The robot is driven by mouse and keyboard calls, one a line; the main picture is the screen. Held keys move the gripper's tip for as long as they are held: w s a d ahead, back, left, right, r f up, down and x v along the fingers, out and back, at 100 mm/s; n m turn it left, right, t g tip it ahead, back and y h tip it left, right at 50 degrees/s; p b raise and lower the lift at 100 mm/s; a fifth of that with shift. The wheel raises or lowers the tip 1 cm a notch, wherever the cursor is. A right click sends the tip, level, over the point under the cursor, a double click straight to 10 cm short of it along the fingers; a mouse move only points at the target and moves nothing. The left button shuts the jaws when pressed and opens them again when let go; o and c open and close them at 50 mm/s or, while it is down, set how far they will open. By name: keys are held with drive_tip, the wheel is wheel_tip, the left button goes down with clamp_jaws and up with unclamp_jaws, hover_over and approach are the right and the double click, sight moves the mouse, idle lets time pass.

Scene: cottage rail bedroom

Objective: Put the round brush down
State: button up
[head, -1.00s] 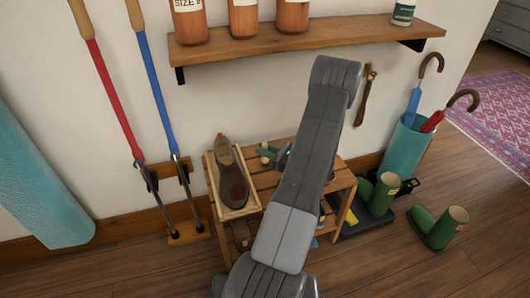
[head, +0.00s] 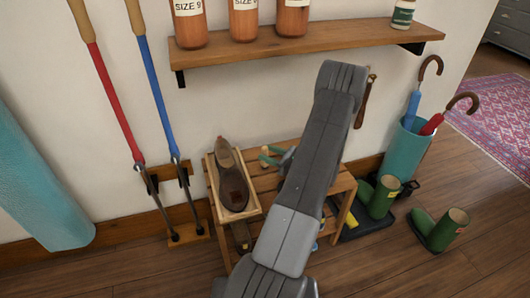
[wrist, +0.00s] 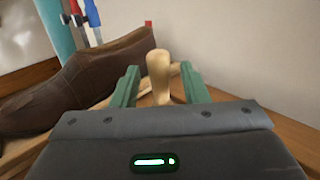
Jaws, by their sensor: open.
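A pale wooden round-ended handle, which looks like the round brush (wrist: 159,74), stands between my green fingers in the wrist view. Its lower part and bristles are hidden. My gripper (wrist: 159,88) is open, with one finger on each side of the handle and a gap visible around it. In the head view my gripper (head: 272,156) is low over the wooden slatted bench (head: 262,182), just right of the shoe tray. My arm hides much of the bench, and the brush cannot be made out clearly there.
A brown shoe (head: 231,182) lies in the wooden tray (head: 236,214) on the bench; the shoe (wrist: 75,88) is close left of my fingers in the wrist view. A wall shelf (head: 300,45) with bottles is above. Green boots (head: 381,197) and an umbrella stand (head: 405,150) are right.

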drive_tip(key=p+v, duration=0.1)
drive_tip(key=v, duration=0.9)
drive_tip(key=shift+d, duration=0.1)
